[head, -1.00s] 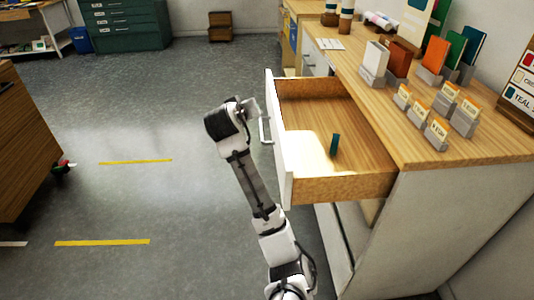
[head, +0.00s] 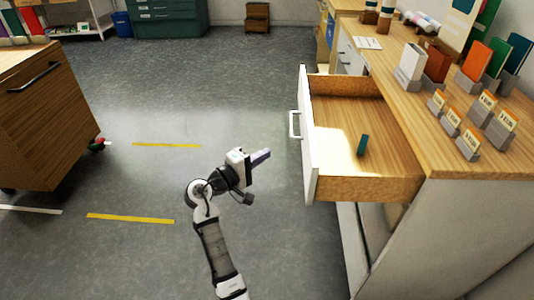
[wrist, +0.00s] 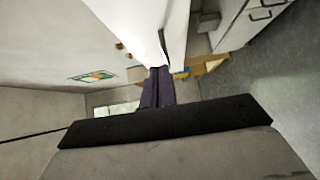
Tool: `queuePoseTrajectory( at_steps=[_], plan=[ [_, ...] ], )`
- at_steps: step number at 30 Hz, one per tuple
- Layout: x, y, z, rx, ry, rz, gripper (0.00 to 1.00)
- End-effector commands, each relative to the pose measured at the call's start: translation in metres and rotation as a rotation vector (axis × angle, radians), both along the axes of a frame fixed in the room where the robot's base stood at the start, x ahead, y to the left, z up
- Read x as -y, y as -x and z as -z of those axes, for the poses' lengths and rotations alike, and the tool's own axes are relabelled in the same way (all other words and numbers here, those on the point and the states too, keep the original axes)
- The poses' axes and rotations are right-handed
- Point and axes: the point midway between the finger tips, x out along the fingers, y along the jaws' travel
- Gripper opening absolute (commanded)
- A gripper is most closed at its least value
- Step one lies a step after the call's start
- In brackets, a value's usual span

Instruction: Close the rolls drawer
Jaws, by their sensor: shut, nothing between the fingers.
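The open drawer (head: 345,122) sticks out to the left from the wooden-topped counter in the head view. It has a white front panel (head: 307,135) with a pale bar handle (head: 294,124). A small teal object (head: 363,145) stands inside it, and the rest of its floor is bare. My gripper (head: 262,157) is shut and empty. It is to the left of the drawer front and apart from it, pointing right. In the wrist view the dark shut fingers (wrist: 157,88) show in front of a white surface.
The counter top (head: 455,150) holds card holders (head: 468,143), colored books (head: 475,62) and rolls (head: 420,20). A wooden cabinet (head: 45,115) stands at the left. Grey floor (head: 130,175) with yellow tape lies clear between them. A green cabinet (head: 165,17) is at the back.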

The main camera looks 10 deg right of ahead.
Motion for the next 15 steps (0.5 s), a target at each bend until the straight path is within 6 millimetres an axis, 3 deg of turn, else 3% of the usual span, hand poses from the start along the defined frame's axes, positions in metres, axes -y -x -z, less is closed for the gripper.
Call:
queuePoseTrajectory(
  at_steps=[10, 15],
  plan=[
    [0.067, -0.036, -0.002, 0.000, -0.001, 0.004, 0.00],
    [0.091, -0.029, -0.002, 0.001, -0.002, 0.002, 0.00]
  ],
)
